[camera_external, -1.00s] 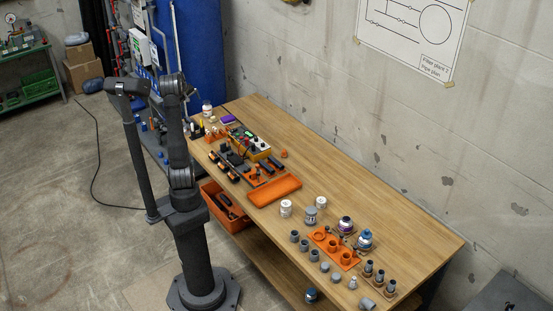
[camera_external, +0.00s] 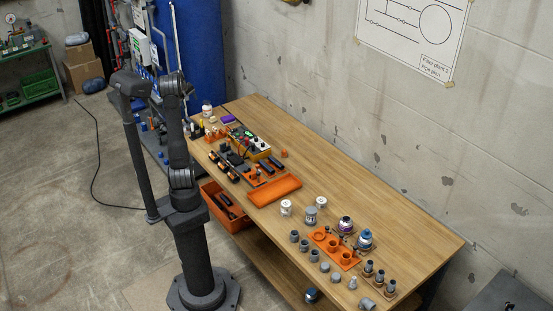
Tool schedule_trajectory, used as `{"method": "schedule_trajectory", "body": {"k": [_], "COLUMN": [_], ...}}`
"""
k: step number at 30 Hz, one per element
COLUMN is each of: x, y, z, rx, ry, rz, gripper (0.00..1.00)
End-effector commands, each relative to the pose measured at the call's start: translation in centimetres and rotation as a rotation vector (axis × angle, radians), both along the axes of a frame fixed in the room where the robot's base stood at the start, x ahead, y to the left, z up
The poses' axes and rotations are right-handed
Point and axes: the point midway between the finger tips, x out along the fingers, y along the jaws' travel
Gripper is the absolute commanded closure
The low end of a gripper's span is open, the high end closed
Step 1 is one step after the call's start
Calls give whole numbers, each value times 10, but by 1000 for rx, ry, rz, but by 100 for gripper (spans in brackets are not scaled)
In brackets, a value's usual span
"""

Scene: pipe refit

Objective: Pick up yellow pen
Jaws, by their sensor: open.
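A small upright yellow item (camera_external: 201,121), which looks like the yellow pen, stands at the far left end of the wooden workbench (camera_external: 400,215), among small black and orange holders. It is too small to tell its details. My arm rises at the bench's left side, with its upper links bent over at the top left. My gripper cannot be made out; it seems hidden behind my own links, so its distance from the pen cannot be told.
A purple block (camera_external: 228,118) and a yellow-sided control box (camera_external: 250,145) sit near the pen. An orange tray (camera_external: 274,190) lies mid-bench. Grey pipe fittings, jars and an orange fixture (camera_external: 333,246) crowd the near end. The bench's wall side is clear.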

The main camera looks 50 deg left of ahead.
Motion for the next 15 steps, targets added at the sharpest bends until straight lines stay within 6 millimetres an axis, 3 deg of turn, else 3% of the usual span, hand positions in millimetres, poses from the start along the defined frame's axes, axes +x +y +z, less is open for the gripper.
{"method": "schedule_trajectory", "body": {"k": [1,4,15], "x": [0,0,8], "y": [0,0,5], "z": [0,0,-3], "rx": [0,0,-16], "ry": [0,0,18], "rz": [0,0,-11], "gripper": [41,59,59]}}
